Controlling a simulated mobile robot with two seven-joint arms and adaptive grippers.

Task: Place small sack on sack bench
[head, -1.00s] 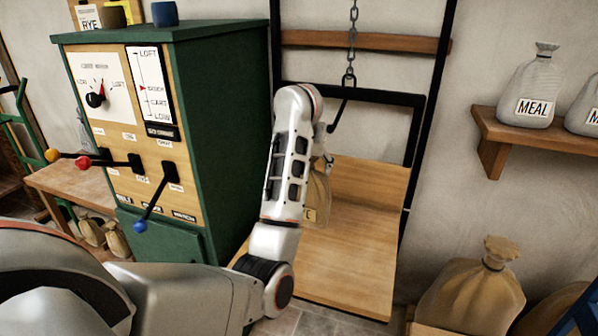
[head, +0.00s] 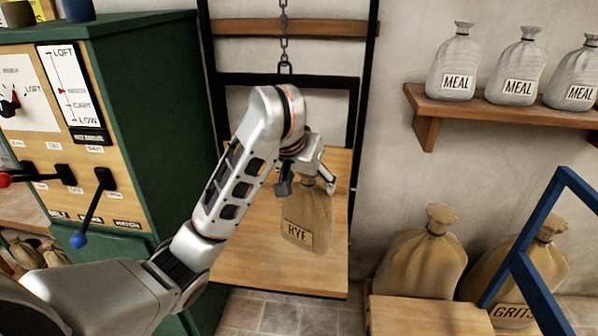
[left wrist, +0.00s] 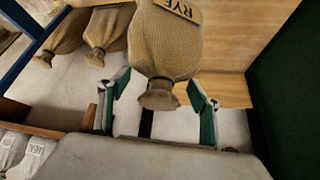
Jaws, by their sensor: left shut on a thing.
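The small tan sack (head: 308,216) carries a RYE label and hangs upright from my left gripper (head: 306,182), which is shut on its neck. In the head view it shows in front of the wooden hoist platform (head: 265,262); I cannot tell the gap between them. In the left wrist view the sack (left wrist: 172,45) has its tied neck between the fingers of my left gripper (left wrist: 158,100). A wooden top (head: 425,316) at the lower right of the head view may be the sack bench; most of it is cut off. My right gripper is not in view.
A green control cabinet (head: 150,110) with levers stands at left. A wall shelf (head: 470,108) with several MEAL sacks is at right. Large tan sacks (head: 420,255) stand behind the wooden top, and a blue frame (head: 540,285) crosses the right edge. A chain (head: 283,35) hangs above the platform.

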